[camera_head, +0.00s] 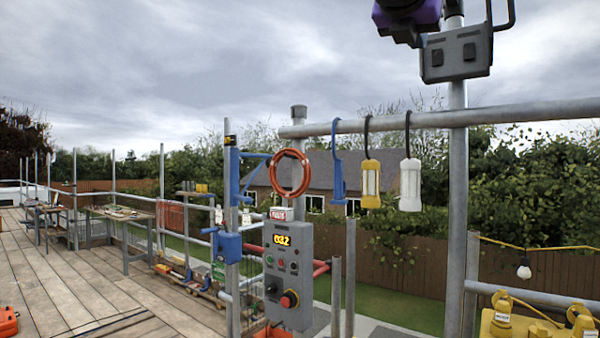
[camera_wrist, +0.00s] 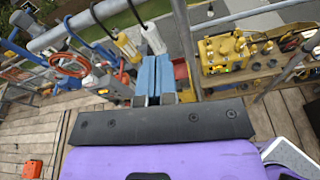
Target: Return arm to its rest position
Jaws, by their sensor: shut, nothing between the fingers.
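My gripper (camera_wrist: 153,68) shows in the wrist view as two blue fingers side by side, shut with nothing between them. It is held up in the air, and the deck and rail lie below it in the picture. In the camera_head view, a purple and black part of my arm shows at the top right edge; the fingers are not visible there.
A grey control box (camera_head: 288,275) stands in front. A grey box (camera_head: 455,53) sits high on the pole. Wooden deck (camera_head: 110,270) is open at left.

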